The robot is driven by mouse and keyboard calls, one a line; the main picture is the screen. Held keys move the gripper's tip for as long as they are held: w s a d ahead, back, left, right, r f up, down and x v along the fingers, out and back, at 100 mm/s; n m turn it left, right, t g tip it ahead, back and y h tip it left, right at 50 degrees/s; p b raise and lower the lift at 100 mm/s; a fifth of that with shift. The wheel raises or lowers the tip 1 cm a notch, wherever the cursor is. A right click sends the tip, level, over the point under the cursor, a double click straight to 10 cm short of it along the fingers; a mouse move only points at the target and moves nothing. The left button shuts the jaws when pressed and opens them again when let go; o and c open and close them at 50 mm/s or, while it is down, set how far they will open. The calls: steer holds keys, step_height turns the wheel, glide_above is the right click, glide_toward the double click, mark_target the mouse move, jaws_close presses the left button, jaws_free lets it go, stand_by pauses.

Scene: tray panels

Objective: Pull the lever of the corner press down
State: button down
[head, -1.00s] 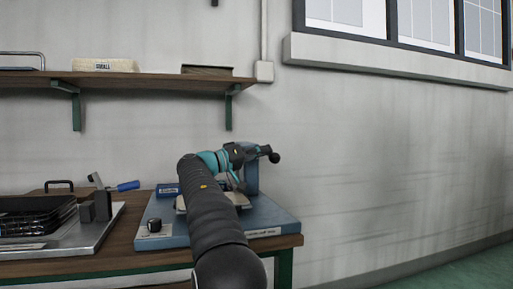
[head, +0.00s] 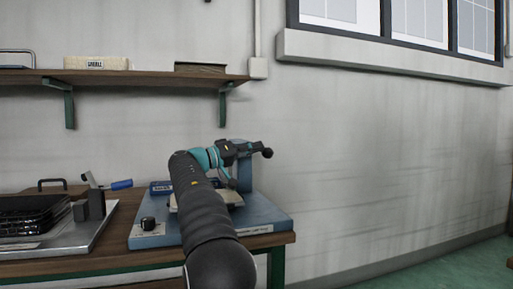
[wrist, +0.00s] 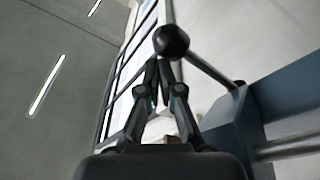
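The corner press has a blue base plate (head: 262,218) on the bench and an upright blue column (head: 244,172), partly hidden by my arm. Its lever ends in a black ball knob (head: 267,152), out to the right of the column. In the wrist view the knob (wrist: 172,41) shows large, and the lever rod (wrist: 212,75) runs from it down right to the blue press body (wrist: 235,122). My gripper (wrist: 158,72) has its fingertips together, just below the knob in that picture. Whether they touch the knob is unclear. In the head view my gripper (head: 240,150) is beside the lever, left of the knob.
Left on the bench is a metal plate (head: 75,240) with a black tray (head: 35,215) and a blue-handled clamp (head: 121,184). A black dial (head: 148,223) sits on the press base's left corner. A shelf (head: 140,77) is above. The wall right of the bench is clear.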

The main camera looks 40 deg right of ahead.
steer(key=w+r+p+v, duration=0.1)
steer(key=v, duration=1)
steer(key=shift+w+r, duration=0.2)
steer(key=shift+r, duration=0.4)
